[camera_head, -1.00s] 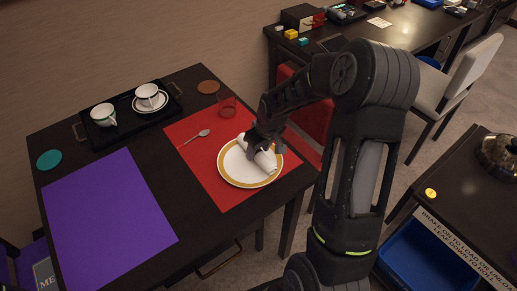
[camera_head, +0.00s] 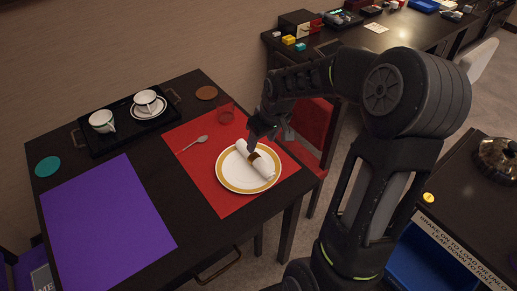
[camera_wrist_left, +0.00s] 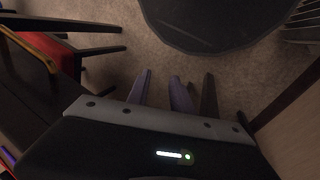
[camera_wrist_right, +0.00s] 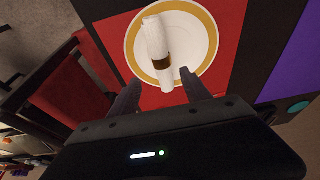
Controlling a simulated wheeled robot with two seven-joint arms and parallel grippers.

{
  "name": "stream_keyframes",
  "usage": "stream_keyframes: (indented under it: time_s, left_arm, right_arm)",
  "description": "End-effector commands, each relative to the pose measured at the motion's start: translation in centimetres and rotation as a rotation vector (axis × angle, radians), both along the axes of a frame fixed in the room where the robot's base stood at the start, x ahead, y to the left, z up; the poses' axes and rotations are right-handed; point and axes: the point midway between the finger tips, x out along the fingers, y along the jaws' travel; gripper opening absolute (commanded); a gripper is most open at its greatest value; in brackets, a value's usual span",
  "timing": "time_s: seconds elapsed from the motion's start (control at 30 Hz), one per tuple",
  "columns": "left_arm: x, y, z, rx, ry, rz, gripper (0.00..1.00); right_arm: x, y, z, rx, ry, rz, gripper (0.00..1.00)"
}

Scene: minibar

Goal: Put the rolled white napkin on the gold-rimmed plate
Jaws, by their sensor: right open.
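The rolled white napkin (camera_head: 253,163), with a brown band around it, lies across the gold-rimmed plate (camera_head: 231,177) on the red placemat. In the right wrist view the napkin (camera_wrist_right: 157,44) lies on the plate (camera_wrist_right: 206,42), one end over the rim. My right gripper (camera_head: 254,142) is just above the plate's far side.
A black tray (camera_head: 122,128) holds two white cups. A purple placemat (camera_head: 108,213) lies to the left. A red chair (camera_head: 312,125) stands behind the table.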

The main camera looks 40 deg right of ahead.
Motion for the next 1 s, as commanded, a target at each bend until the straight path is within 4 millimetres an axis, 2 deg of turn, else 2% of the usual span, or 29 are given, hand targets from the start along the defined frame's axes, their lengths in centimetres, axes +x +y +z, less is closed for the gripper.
stream_keyframes:
  time_s: [0.1, 0.3, 1.0]
  left_arm:
    - [0.0, 0.0, -0.2, 0.000, 0.000, 0.000, 0.27]
    - [0.0, 0.0, -0.2, 0.000, 0.000, 0.000, 0.27]
    - [0.0, 0.0, 0.1, 0.000, 0.000, 0.000, 0.27]
  right_arm:
    - [-0.6, 0.0, 2.0, -0.001, -0.002, 0.000, 0.56]
    - [-1.1, 0.0, 3.4, 0.000, 0.000, 0.000, 0.56]
    - [-1.1, 0.0, 3.7, 0.000, 0.001, 0.000, 0.56]
